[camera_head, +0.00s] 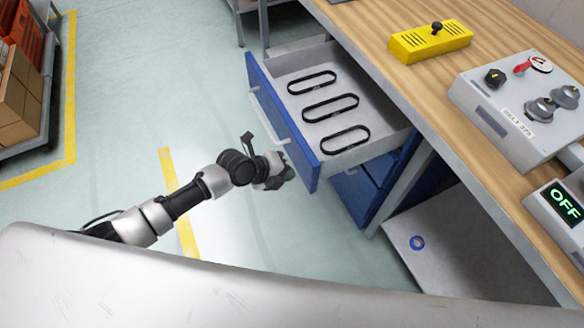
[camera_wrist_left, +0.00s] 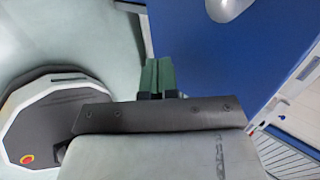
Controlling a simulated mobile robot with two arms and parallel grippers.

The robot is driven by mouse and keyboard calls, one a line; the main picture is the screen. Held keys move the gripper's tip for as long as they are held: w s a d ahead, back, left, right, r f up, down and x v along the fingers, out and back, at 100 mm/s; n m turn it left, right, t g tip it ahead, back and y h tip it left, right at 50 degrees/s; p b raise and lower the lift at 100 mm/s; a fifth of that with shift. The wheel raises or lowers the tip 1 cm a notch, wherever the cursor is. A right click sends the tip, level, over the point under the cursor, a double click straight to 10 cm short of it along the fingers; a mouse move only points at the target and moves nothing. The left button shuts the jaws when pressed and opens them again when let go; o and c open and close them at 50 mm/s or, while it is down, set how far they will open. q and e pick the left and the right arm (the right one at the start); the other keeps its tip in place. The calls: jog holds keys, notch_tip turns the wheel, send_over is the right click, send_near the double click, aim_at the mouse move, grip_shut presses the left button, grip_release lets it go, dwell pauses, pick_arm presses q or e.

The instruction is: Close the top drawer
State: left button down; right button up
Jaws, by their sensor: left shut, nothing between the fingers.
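The top drawer (camera_head: 317,170) has a blue front and is pulled out from under the wooden workbench. Several black oval belts lie inside it. A light handle (camera_head: 268,118) runs along its front. My left gripper (camera_head: 287,172) is just in front of the drawer's near end, below the handle. In the left wrist view its green fingers (camera_wrist_left: 158,76) are shut with nothing between them, close to the blue drawer front (camera_wrist_left: 225,55). I cannot tell whether they touch it. Part of the handle (camera_wrist_left: 228,8) shows at the top there. My right gripper is not in view.
The workbench (camera_head: 370,20) carries a yellow box (camera_head: 430,42), a grey control panel (camera_head: 525,105) and a display reading OFF (camera_head: 565,203). A blue lower drawer (camera_head: 355,190) sits beneath. A cart with boxes (camera_head: 20,100) stands at the far left. The floor between is clear.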

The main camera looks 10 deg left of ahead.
pick_arm(q)
jog(key=shift+w+d, duration=0.45)
jog(key=shift+d, duration=0.25)
jog(key=shift+d, duration=0.1)
